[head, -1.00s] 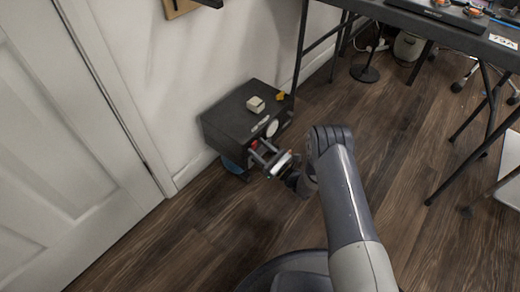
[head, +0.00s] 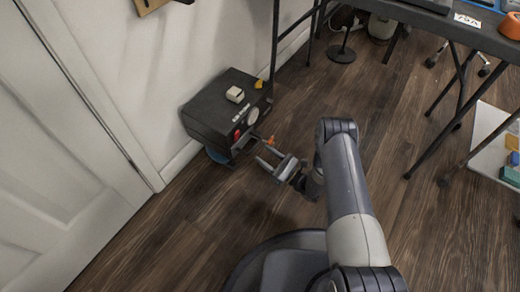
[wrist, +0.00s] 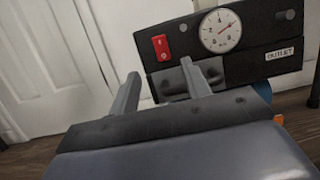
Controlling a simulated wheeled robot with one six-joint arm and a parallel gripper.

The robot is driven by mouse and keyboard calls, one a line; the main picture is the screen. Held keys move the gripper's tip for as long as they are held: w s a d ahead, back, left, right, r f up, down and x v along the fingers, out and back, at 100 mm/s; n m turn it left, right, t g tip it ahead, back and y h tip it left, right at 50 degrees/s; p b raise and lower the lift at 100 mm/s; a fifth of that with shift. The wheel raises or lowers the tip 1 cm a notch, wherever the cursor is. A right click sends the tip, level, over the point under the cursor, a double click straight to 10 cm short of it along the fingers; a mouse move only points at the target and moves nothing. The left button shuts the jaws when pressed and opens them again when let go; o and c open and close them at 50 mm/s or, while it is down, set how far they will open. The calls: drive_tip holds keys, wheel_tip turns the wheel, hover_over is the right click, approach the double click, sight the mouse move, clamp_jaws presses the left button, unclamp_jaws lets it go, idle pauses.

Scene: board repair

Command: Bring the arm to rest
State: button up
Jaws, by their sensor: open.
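My gripper (head: 260,150) is open and empty. It hangs over the floor just in front of the black box (head: 207,121), with its fingers toward the box's front. In the wrist view, the two fingers (wrist: 160,70) stand apart with nothing held between them. The box's front shows beyond them, with a red switch (wrist: 161,47), a round white gauge (wrist: 221,30) and a label reading OUTLET (wrist: 283,55). My arm is bent at the elbow and reaches out ahead of my base.
A small cream block (head: 235,94) lies on the box. A dark table (head: 420,17) stands at the upper right. A white panel with coloured blocks is at the right edge. A white door (head: 62,150) is at left. The wooden floor (head: 220,215) around my base is mostly clear.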

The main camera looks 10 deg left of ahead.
sight(238, 135)
idle(0.3)
drive_tip(key=b+x, duration=0.3)
drive_tip(key=x, duration=0.8)
drive_tip(key=shift+w+d+r+h, duration=0.15)
drive_tip(key=shift+r+h, duration=0.1)
drive_tip(key=shift+h, duration=0.25)
drive_tip(key=shift+g+p, duration=0.3)
drive_tip(key=shift+p, duration=0.1)
drive_tip(key=shift+f, duration=0.15)
